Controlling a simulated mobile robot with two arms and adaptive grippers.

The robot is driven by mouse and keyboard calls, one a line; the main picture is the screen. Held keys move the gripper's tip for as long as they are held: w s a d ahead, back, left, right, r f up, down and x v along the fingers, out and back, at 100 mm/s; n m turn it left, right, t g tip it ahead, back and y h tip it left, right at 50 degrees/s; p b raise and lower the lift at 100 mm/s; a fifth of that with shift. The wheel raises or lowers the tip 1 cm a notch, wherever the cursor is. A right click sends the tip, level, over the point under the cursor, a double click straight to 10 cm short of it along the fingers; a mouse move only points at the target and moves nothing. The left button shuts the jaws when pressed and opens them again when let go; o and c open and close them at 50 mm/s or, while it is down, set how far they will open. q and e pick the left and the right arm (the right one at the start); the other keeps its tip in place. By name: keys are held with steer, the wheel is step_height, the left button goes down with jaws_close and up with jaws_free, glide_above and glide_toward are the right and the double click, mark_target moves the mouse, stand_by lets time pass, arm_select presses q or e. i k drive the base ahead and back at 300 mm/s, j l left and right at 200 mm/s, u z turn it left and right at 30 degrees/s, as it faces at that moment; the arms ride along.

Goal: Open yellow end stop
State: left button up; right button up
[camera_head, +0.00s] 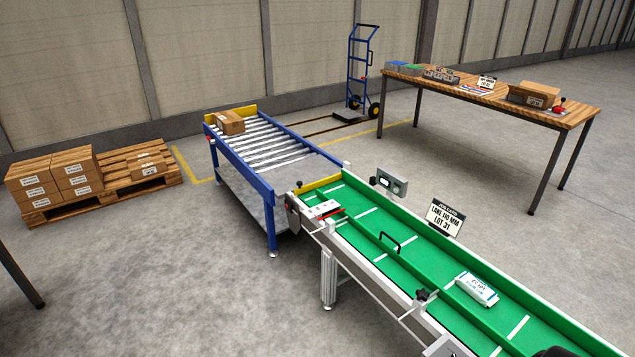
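A yellow bar (319,185) stands across the far end of the green conveyor (440,285), at the gap to the roller table. A grey plate-like part (293,212) sits at that end's left corner, beside a small white and red block (322,209). A second yellow board (238,113) closes the far end of the blue-framed roller table (262,150). I cannot tell which one the task means. Neither gripper shows clearly. A dark rounded shape cut off at the bottom edge, right of centre, is too partial to identify.
A white labelled pack (477,289) lies on the green belt, beside a long green guide with a black handle (389,243). A black knob (424,295) sits on the near rail. A carton (230,122) rests on the rollers. Pallet (150,182), hand truck (362,75) and wooden table (480,95) stand behind.

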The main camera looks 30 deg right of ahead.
mark_target(300, 189)
steer(key=z, duration=0.85)
steer(key=i+j+z, duration=0.15)
steer(key=z, duration=0.25)
steer(key=i+j+z, duration=0.25)
steer(key=z, duration=0.2)
steer(key=i+j+z, duration=0.2)
steer(key=z, duration=0.2)
steer(key=i+j+z, duration=0.1)
steer(key=j+z, duration=0.35)
